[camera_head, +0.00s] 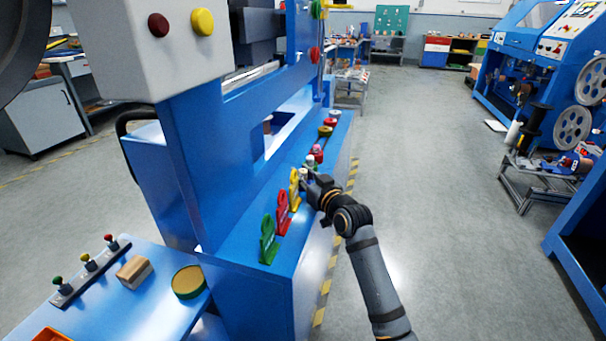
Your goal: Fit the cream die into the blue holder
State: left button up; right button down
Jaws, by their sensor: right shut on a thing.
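My right gripper (308,183) reaches in from the lower right to the front ledge of the blue machine. It is shut on a small cream piece (303,173), which looks like the cream die and is partly hidden by the fingers. The piece is just right of the yellow upright tag (294,183). I cannot make out the blue holder apart from the blue ledge (262,283), and cannot tell whether the piece touches it. My left gripper is not in view.
Red (283,208) and green (268,240) tags stand nearer on the ledge. Beyond the gripper are a pink-red piece (317,153) and a yellow-topped piece (325,131). A blue table (150,310) at lower left holds a wooden block (134,271).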

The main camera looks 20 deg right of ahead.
jog(key=shift+f, duration=0.45)
jog(key=c, duration=1.1)
grip_release()
jog(key=shift+a+f, duration=0.1)
jog(key=shift+a, duration=0.05)
jog(key=shift+s, duration=0.1)
jog(key=s+d+r, duration=0.1)
jog(key=s+d, duration=0.1)
jog(key=s, duration=0.9)
jog(key=shift+s+d+r, duration=0.2)
jog(key=shift+s, duration=0.1)
